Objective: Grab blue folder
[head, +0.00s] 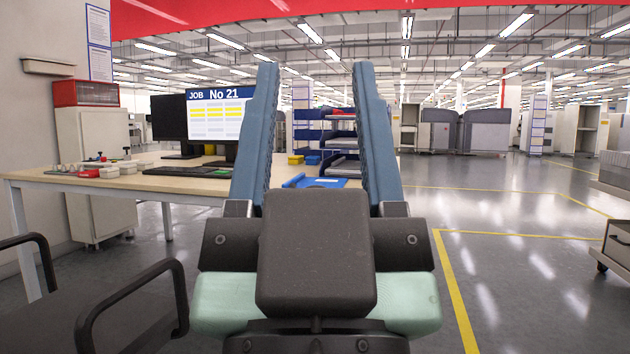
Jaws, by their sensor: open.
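My gripper (315,75) fills the middle of the head view. Its two long blue-grey fingers stand apart and nothing is between them that I can see held. A flat blue item, which looks like the blue folder (329,183), lies on the desk (150,182) and shows in the gap between the fingers, beyond the gripper's dark body. The gripper body hides its near part, and the right finger may hide its right end. I cannot tell how far the fingertips are from it.
Blue stacked trays (342,142) stand behind the folder, with a small yellow bin (295,159) beside them. A monitor (214,116) and keyboard (187,171) are on the desk. A black-railed trolley (135,300) is at lower left. Open floor (530,225) lies to the right.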

